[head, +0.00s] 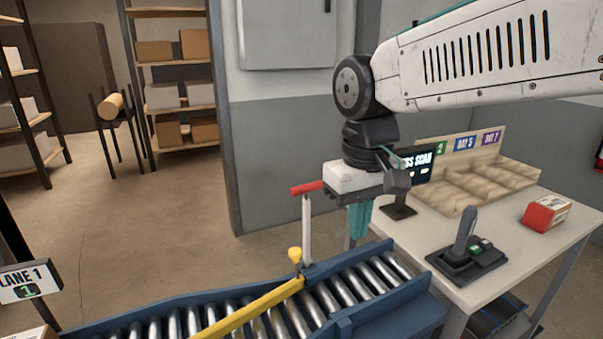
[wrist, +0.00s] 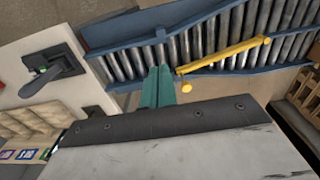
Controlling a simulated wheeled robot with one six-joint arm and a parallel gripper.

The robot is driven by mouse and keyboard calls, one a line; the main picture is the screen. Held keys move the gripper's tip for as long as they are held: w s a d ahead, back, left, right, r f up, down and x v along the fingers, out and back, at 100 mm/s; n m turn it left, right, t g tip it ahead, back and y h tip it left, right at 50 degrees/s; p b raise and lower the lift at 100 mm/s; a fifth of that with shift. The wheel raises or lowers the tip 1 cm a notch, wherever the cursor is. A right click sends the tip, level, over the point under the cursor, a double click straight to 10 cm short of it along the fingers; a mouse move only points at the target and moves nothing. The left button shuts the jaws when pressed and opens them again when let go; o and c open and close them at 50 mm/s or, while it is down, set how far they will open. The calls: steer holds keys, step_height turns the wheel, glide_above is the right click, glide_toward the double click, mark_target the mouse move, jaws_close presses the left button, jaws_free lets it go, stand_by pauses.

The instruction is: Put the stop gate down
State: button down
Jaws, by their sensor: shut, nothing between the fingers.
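The stop gate (head: 250,309) is a yellow bar that lies low across the blue roller conveyor (head: 345,325), with a yellow knob (head: 295,254) at its far end. The bar also shows in the wrist view (wrist: 225,55), with its knob (wrist: 187,88) just right of my fingertips. My gripper (head: 357,232) has teal fingers, shut and empty, pointing down above the conveyor's far side. They are apart from the knob and to its right in the head view. In the wrist view the closed fingers (wrist: 157,72) show against the conveyor's edge.
A white post with a red handle (head: 306,188) stands beside the conveyor, left of my gripper. A table (head: 410,235) on the right holds a lever box (head: 467,255), a small screen (head: 413,168), a wooden sorting tray (head: 450,208) and a red-and-white box (head: 546,213).

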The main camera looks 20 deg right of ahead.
steer(key=w+a+r, duration=0.1)
steer(key=w+r, duration=0.1)
steer(key=w, duration=0.3)
steer(key=w+a+r, duration=0.1)
steer(key=w+r, duration=0.1)
steer(key=w, duration=0.4)
steer(key=w+r, duration=0.3)
steer(key=w, duration=0.3)
steer(key=shift+a+r, duration=0.1)
steer(key=shift+a, duration=0.3)
steer(key=w+r, duration=0.4)
steer(key=r, duration=0.1)
steer(key=shift+w+a+r+t+h, duration=0.2)
steer(key=shift+w+a+t+h, duration=0.1)
steer(key=shift+t, duration=0.1)
steer(key=shift+d, duration=0.1)
